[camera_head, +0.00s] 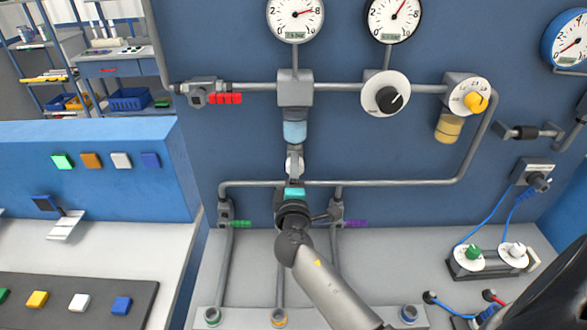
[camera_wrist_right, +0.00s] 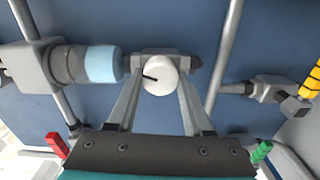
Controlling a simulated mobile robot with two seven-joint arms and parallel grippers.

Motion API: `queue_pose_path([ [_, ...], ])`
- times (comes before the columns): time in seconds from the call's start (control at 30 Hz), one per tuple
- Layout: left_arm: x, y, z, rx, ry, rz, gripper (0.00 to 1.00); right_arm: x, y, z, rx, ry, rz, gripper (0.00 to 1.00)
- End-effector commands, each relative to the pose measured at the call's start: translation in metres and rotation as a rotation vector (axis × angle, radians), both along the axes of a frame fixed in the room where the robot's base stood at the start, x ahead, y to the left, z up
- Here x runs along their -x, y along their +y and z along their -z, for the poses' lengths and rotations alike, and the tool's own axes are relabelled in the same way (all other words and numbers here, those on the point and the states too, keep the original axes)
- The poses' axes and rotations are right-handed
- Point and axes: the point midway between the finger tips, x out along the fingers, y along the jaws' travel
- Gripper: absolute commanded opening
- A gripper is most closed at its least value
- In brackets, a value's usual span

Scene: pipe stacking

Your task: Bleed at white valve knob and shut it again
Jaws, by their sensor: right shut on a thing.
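The white valve knob (camera_wrist_right: 160,80) is round with a dark mark on its face that points to the left in the right wrist view. It is on the fitting at the end of the light-blue bowl (camera_wrist_right: 102,63). My right gripper (camera_wrist_right: 158,70) has one finger on each side of the knob and is shut on it. In the head view the knob (camera_head: 292,163) shows as a small white part below the light-blue bowl (camera_head: 294,132), partly hidden by my right gripper (camera_head: 294,174). My left gripper is in neither view.
A red-handled valve (camera_head: 225,98) is up left on the pipe. Green (camera_head: 240,224) and purple (camera_head: 355,224) valve handles flank my right arm below. A black-and-white dial (camera_head: 386,95), a yellow knob (camera_head: 475,102) and gauges (camera_head: 295,15) are on the blue wall.

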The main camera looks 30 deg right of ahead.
Motion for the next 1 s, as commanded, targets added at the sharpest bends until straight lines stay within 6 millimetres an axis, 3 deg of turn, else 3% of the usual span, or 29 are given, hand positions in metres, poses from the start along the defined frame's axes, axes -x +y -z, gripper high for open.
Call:
queue_pose_path([
  [0.4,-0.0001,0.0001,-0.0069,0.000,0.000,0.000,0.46,0.0002,0.0000,0.0014,0.235,0.145,0.000,0.00],
  [1.0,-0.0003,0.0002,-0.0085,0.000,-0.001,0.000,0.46,0.0004,0.0000,0.0025,0.303,0.188,0.000,0.00],
])
